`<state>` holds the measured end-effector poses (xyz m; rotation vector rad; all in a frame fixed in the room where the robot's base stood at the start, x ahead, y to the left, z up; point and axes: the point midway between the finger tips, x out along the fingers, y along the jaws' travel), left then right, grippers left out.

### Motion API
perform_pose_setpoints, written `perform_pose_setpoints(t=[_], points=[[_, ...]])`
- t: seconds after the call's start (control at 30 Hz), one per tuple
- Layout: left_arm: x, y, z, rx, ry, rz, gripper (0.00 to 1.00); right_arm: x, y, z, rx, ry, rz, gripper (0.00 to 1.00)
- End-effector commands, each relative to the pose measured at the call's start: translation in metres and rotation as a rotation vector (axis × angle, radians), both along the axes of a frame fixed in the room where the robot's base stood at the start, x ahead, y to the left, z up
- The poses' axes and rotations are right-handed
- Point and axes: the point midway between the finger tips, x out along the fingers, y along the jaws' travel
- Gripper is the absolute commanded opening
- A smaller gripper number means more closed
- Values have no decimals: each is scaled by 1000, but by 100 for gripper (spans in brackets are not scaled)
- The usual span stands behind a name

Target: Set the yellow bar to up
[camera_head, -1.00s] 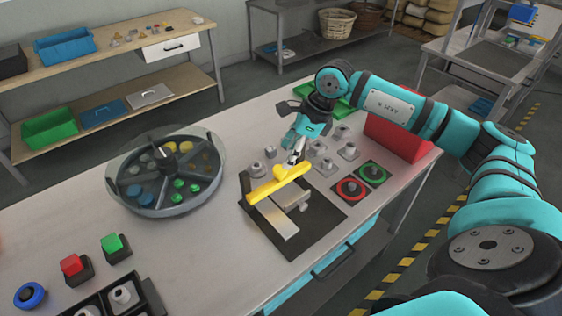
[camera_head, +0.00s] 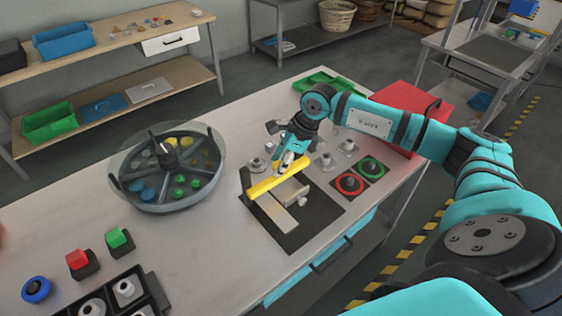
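The yellow bar (camera_head: 267,185) is part of a grey metal fixture (camera_head: 284,209) on a black mat (camera_head: 311,227) on the workbench. The bar lies across the fixture, slanting from lower left to upper right. My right gripper (camera_head: 285,172) points down at the bar's right-hand part and seems to touch it or hover just over it. The gripper covers the middle of the bar, and its fingertips are too small to tell whether they are open or shut. My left gripper is not in view.
A round divided tray (camera_head: 167,207) with a clear rim stands left of the mat. A red round button (camera_head: 349,184) and a green one (camera_head: 372,168) lie to the right, near small grey knobs. A red box (camera_head: 412,108) stands behind my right arm.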

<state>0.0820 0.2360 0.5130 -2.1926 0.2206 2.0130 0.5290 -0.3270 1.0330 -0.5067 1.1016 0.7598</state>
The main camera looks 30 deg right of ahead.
Motion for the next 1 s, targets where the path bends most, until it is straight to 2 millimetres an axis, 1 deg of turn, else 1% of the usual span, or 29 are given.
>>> perform_pose_setpoints(t=[0.03,0.2,0.37,0.47,0.57,0.7,0.73,0.8,1.0], points=[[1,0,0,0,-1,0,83,0,0,0,0,-1,0,21],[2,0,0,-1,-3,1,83,0,0,1,0,-2,-1,0],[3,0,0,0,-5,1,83,0,0,1,0,-2,-1,0],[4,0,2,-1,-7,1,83,1,-1,5,0,-3,-1,0],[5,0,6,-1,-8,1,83,2,-1,18,0,-6,-1,0],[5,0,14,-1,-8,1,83,2,-1,45,1,-8,-1,0],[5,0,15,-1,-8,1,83,2,-1,49,0,-7,-2,0],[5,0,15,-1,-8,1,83,1,-1,53,0,-6,-2,0],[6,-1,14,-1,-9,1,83,2,-1,54,1,-10,-3,0]])
